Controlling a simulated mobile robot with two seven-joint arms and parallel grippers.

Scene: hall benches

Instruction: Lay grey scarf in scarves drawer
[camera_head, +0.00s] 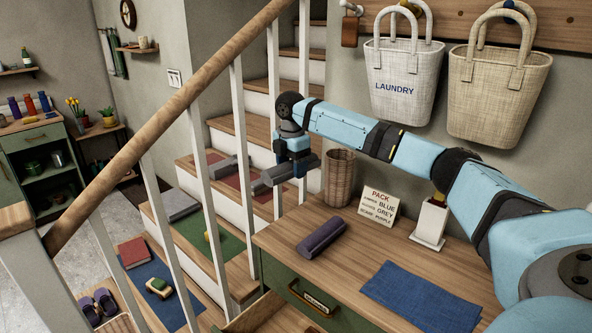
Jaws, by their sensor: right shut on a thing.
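My right gripper (289,170) reaches in from the right on its blue arm. It hangs in front of the stairs, beyond the far left end of the wooden cabinet top, and is shut on a grey shape that looks like the grey scarf (266,181). Balusters and the fingers hide part of the hold, and scarf and finger are hard to tell apart. Below, at the bottom edge, a drawer (256,314) of the green cabinet (280,277) stands open, only partly in view. A labelled front with a handle (312,300) is beside it; its lettering is too small to read. My left gripper is out of view.
A rolled purple scarf (322,238) and folded blue cloth (422,297) lie on the cabinet top. A wicker cup (340,178), a packing sign (380,206) and a white holder (431,222) stand behind. The wooden handrail (165,112) and balusters cross the left side.

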